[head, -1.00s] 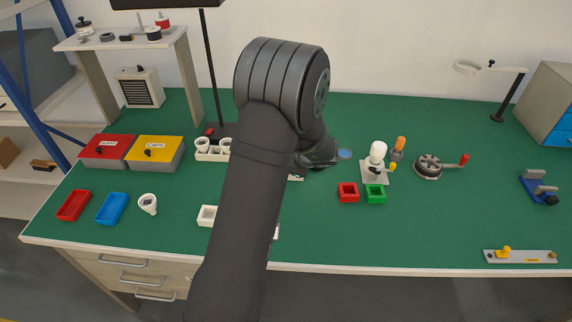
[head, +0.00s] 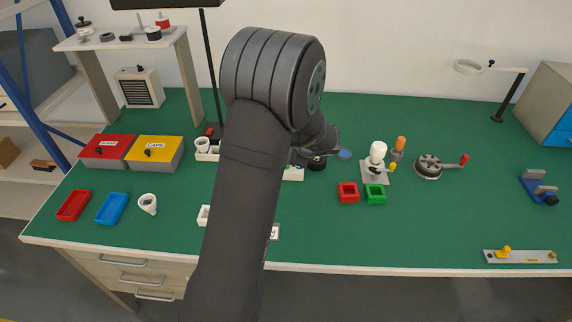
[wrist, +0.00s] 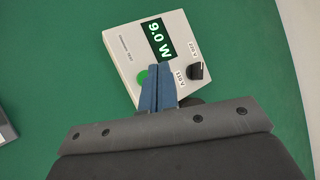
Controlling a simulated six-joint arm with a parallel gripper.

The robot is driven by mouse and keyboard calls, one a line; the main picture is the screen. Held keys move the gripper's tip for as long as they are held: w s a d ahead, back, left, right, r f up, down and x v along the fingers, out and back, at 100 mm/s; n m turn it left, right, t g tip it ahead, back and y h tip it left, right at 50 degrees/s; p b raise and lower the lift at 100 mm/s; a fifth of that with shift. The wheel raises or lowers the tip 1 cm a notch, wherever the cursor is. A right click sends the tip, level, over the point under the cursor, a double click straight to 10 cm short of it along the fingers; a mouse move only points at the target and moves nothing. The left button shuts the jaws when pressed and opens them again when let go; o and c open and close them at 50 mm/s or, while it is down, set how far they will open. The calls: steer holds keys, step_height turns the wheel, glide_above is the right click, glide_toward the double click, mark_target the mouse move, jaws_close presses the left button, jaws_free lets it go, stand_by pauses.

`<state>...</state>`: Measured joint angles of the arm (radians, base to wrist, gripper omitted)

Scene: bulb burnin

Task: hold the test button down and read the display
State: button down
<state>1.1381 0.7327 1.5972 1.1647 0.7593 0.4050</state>
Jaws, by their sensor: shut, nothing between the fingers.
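The white tester box (wrist: 130,50) lies on the green bench top in the wrist view. Its lit display (wrist: 160,37) reads 9.0 W. The green button (wrist: 143,78) shows beside the blue fingers of my gripper (wrist: 160,68), which partly cover it. My gripper is shut with nothing held, its tips over the box just below the display. I cannot tell how far down the button is. A black knob (wrist: 197,71) sits to the right of the fingers. In the head view my arm hides the gripper and most of the box; a small edge (head: 275,232) shows.
The bench's front edge (wrist: 291,60) runs close to the box. In the head view, a red tray (head: 348,192) and green tray (head: 375,193) stand right of my arm, near a white bulb (head: 377,152) on a stand.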

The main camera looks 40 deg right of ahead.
steer(key=shift+r, duration=1.5)
steer(key=shift+f, duration=0.1)
step_height(320, 180, up, 4)
steer(key=shift+f, duration=0.15)
